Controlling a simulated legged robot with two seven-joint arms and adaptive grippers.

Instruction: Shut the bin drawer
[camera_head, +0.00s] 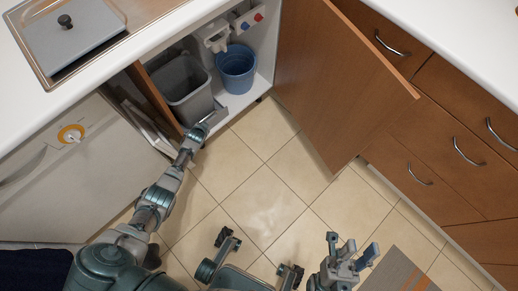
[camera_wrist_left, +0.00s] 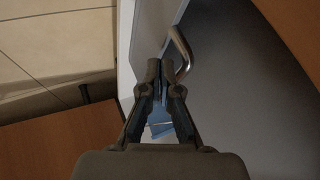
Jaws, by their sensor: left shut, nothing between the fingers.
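The grey bin (camera_head: 181,84) stands inside the open cabinet under the counter, at its left side. A narrow wooden panel (camera_head: 156,98) stands at the bin's left. My left gripper (camera_head: 216,117) is at the cabinet's front edge, just below the bin. In the left wrist view my left gripper (camera_wrist_left: 165,72) is shut and empty, close beside a curved metal handle (camera_wrist_left: 181,51) next to a dark grey surface (camera_wrist_left: 235,75). I cannot tell whether it touches the handle. My right gripper (camera_head: 352,250) is open and empty above the floor, away from the cabinet.
A blue bucket (camera_head: 236,68) stands in the cabinet, right of the bin. The large wooden cabinet door (camera_head: 335,80) stands open to the right, over the floor. Wooden drawers (camera_head: 445,145) line the right side. The tiled floor (camera_head: 265,205) between is clear.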

